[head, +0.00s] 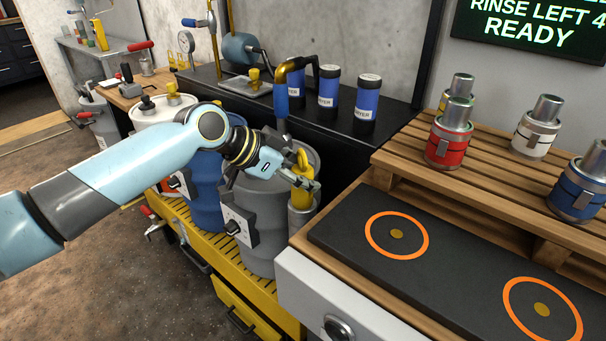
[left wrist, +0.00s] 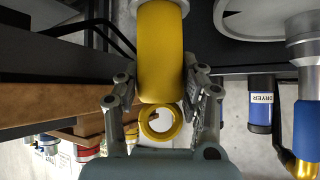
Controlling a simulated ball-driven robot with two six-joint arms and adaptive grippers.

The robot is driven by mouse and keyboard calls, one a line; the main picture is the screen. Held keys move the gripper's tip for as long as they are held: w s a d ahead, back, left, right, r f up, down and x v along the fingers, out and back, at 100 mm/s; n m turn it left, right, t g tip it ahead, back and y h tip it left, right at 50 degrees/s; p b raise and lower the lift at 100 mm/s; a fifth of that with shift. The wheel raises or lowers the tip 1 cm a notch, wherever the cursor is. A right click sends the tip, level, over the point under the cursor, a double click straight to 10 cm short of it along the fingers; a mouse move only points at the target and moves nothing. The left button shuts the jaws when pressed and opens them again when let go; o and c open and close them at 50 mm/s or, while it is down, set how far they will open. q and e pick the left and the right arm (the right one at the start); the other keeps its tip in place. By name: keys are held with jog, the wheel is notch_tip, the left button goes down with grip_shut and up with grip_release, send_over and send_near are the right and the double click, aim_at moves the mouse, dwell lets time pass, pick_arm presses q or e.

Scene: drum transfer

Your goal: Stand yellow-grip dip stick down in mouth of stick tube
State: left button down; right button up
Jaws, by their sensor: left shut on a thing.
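The yellow-grip dip stick (head: 304,190) is in my left gripper (head: 307,178), whose fingers are shut on its yellow grip. In the left wrist view the yellow grip (left wrist: 160,50) lies between the fingers, with its ring toward the palm. The grey stick tube (head: 301,218) stands upright beside the grey drum, directly under the grip. The grip's lower end appears at the tube's mouth. The stick's shaft is hidden, and I cannot tell how deep it sits or whether the grip touches the rim. My right gripper is not in view.
The grey drum (head: 268,222) stands left of the tube, with a blue drum (head: 205,190) beyond it on a yellow base. A wooden bench with a black mat (head: 455,262) and orange rings is close on the right. Blue canisters (head: 367,100) stand on the black counter behind.

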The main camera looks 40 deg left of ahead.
pick_arm(q)
jog(key=c, duration=0.7)
grip_release()
jog(key=shift+s, duration=0.1)
jog(key=v, duration=1.2)
jog(key=shift+r, duration=0.1)
